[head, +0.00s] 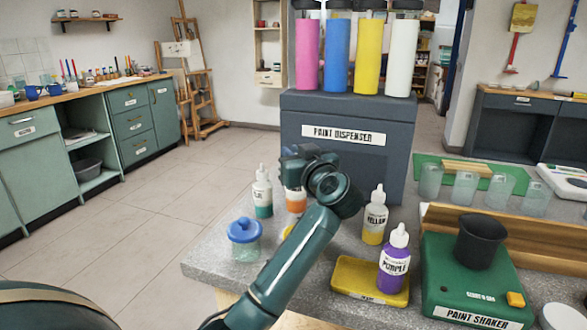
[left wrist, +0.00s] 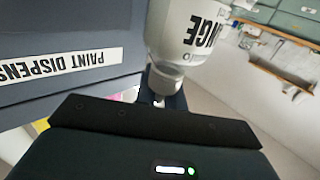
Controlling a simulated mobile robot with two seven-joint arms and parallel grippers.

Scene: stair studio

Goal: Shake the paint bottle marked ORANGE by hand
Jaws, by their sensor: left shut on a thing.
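The ORANGE paint bottle (head: 296,203) shows in the head view as an orange lower part, with its top hidden behind my left gripper (head: 296,163). In the left wrist view the bottle (left wrist: 190,35) is white, with the end of its label, "NGE", readable upside down. My left gripper (left wrist: 160,90) is shut on it near its narrow neck end. In the head view the bottle looks about upright in front of the paint dispenser. Whether its base touches the counter cannot be told. My right gripper is in neither view.
A teal bottle (head: 262,194) stands close left of it, and a blue-lidded jar (head: 244,238) in front. The paint dispenser (head: 345,150) rises behind; the green paint shaker (head: 440,285) is front right.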

